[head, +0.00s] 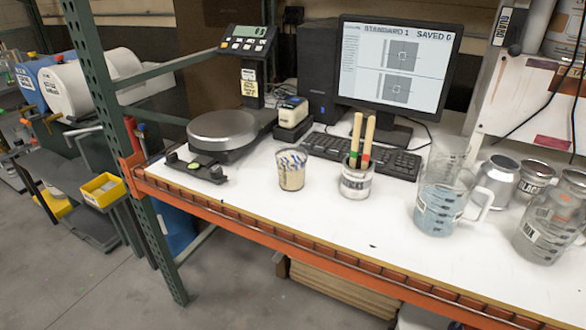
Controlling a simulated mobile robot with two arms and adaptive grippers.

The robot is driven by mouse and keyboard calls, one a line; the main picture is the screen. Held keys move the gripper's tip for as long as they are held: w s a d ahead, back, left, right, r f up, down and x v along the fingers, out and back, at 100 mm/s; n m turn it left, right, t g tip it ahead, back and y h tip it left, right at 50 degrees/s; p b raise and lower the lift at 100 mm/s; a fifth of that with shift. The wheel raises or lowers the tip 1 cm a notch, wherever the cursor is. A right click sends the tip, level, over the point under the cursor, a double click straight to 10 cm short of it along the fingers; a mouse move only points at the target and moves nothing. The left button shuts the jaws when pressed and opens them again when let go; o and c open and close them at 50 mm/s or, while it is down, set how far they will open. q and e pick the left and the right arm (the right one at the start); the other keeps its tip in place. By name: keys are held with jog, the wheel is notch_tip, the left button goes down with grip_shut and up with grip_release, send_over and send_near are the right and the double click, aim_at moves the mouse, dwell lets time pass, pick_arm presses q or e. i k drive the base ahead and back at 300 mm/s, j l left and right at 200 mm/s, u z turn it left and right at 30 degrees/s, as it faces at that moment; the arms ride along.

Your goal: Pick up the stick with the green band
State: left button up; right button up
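The left stick (356,135) has a green band (352,161) low down, just above the can's rim. The right stick (368,135) has a red band (366,160) at about the same height. Neither of my grippers is in view.
A cup (292,169) with blue marks stands left of the can, and a clear measuring jug (441,200) stands right. Behind are a keyboard (375,155) and monitor (398,70). A scale (222,130) sits left. The bench front (350,235) is clear behind an orange rail (330,255).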

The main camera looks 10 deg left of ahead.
aim_at(358, 117)
jog(key=i+l+u, duration=0.1)
jog(key=l+u, duration=0.25)
jog(key=i+l+u, duration=0.1)
jog(key=u, duration=0.3)
jog(key=l+u, duration=0.35)
